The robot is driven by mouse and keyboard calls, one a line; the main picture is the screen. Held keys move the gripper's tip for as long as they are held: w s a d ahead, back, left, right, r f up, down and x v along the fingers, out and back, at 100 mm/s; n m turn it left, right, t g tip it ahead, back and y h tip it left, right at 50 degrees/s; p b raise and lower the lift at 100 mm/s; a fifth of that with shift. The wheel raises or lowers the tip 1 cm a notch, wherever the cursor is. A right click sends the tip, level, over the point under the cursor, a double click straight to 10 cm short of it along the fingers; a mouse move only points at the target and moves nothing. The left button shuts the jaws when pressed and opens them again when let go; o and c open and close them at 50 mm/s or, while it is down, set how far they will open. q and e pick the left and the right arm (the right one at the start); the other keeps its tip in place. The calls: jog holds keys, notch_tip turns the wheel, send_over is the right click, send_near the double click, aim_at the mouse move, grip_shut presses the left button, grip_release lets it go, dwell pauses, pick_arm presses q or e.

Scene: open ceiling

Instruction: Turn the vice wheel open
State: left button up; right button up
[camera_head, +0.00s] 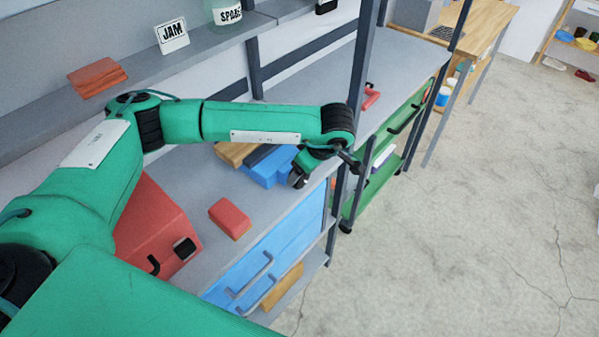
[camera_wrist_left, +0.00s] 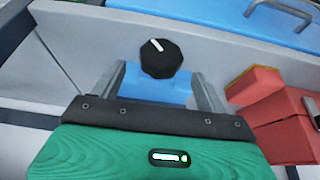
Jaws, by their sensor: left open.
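The blue vice (camera_head: 262,172) sits on the grey workbench below my left forearm, with its black wheel (camera_head: 298,178) facing the bench's front edge. In the left wrist view the wheel (camera_wrist_left: 162,58) is a round black knob with a white mark, in front of the vice's blue body (camera_wrist_left: 150,88). My left gripper (camera_wrist_left: 160,70) is open, with one grey finger on each side of the wheel. Whether the fingers touch it I cannot tell. In the head view my wrist partly hides the area beside the vice. My right gripper is not in view.
A red block (camera_head: 230,218) and a red toolbox (camera_head: 155,235) lie on the bench left of the vice. A dark rack post (camera_head: 362,70) stands close to my wrist. Open floor is at right.

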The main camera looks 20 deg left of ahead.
pick_arm(q)
jog(key=x, duration=0.4)
jog(key=shift+p, duration=0.4)
jog(key=shift+a+f, duration=0.25)
jog(key=shift+f, duration=0.3)
jog(key=shift+w+f, duration=0.1)
jog(key=c, duration=0.9)
jog(key=shift+f+t+b, duration=0.2)
jog(key=shift+t+b, duration=0.2)
jog(key=shift+b, duration=0.55)
jog(key=shift+c, duration=0.3)
jog(key=shift+r, duration=0.1)
jog(key=shift+r+b, duration=0.1)
jog(key=shift+b, duration=0.2)
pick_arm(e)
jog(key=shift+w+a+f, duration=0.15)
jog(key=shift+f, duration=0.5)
pick_arm(q)
jog(key=shift+h, duration=0.3)
